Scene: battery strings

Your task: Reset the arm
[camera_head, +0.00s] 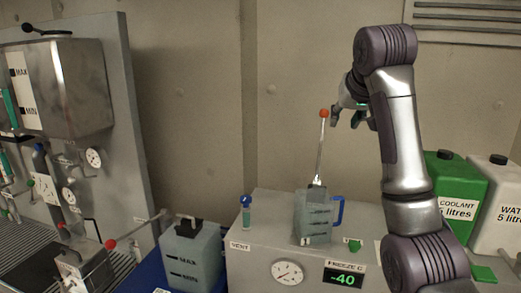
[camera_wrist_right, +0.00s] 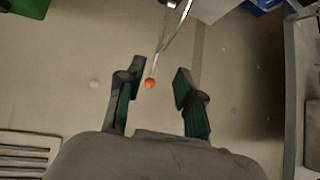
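My right arm comes in from the right in the head view and bends over at the top. Its gripper (camera_head: 349,115) hangs beside and slightly right of the orange ball end (camera_head: 323,113) of a thin metal rod. In the right wrist view the gripper (camera_wrist_right: 158,82) is open, its green-padded fingers apart. The orange ball (camera_wrist_right: 150,84) appears between the fingers in that view; I see no grip on it. The rod (camera_head: 319,150) rises nearly upright from a grey, marked jug (camera_head: 314,222) with a blue handle. My left gripper is not in view.
The jug stands on a grey freeze tester (camera_head: 258,260) reading -40. A green coolant can (camera_head: 455,178) and a white water can (camera_head: 495,205) stand right, partly behind my arm. A grey MAX/MIN container (camera_head: 191,250) and a wall-mounted tank panel (camera_head: 85,90) are left.

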